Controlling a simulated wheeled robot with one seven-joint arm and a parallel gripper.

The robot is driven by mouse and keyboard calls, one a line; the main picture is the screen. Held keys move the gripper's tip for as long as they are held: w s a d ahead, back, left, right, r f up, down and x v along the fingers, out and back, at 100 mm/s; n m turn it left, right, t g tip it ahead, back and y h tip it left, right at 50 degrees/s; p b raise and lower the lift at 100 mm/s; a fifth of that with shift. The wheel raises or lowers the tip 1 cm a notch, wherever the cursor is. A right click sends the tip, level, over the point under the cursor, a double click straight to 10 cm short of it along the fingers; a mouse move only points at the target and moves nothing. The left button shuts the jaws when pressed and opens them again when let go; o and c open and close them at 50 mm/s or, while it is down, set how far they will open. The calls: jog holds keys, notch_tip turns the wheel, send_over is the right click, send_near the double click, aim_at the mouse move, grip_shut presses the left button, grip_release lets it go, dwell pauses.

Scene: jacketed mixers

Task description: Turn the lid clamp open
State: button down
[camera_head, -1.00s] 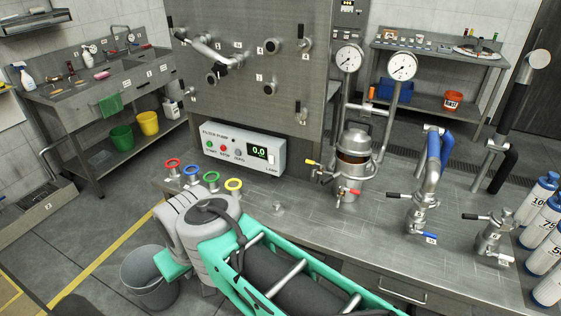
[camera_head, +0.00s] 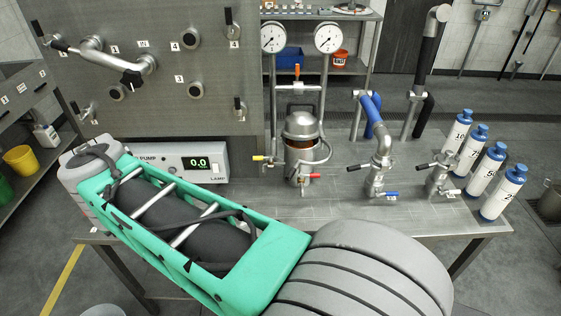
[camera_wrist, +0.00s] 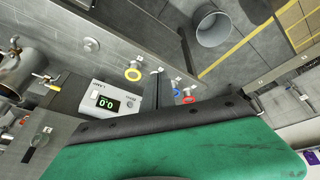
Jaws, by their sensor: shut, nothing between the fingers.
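The jacketed mixer (camera_head: 303,158) stands on the steel bench right of the pump box, with a domed metal lid (camera_head: 301,124) on top and an amber body below. I cannot make out the lid clamp or its position. Small yellow and red handles stick out low on the mixer. In the wrist view part of the steel mixer (camera_wrist: 14,76) shows at the left edge. My gripper (camera_wrist: 164,86) appears in the wrist view as slim dark fingers, shut and empty, apart from the mixer. In the head view it is hidden behind my green arm.
The pump box (camera_head: 182,161) reads 0.0. A steel panel (camera_head: 160,75) with knobs rises behind. The bench front before the mixer is partly clear.

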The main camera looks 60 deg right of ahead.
jog(key=d+r+m+g+h, duration=0.2)
jog(key=d+m, duration=0.3)
jog(key=d, duration=0.8)
jog(key=d+r+m+g+h, duration=0.1)
jog(key=d+m+g, duration=0.3)
jog(key=d, duration=1)
jog(key=m+g+y+b, duration=0.1)
jog(key=m+g+b, duration=0.1)
jog(key=m, duration=0.4)
send_near(293, 170)
notch_tip(293, 170, down, 4)
jog(key=w+d, duration=0.1)
jog(key=w, duration=0.2)
jog(key=s, duration=0.1)
jog(key=s+f, duration=0.2)
jog(key=shift+s+d, duration=0.1)
jog(key=shift+s, duration=0.3)
jog(key=shift+s, duration=0.1)
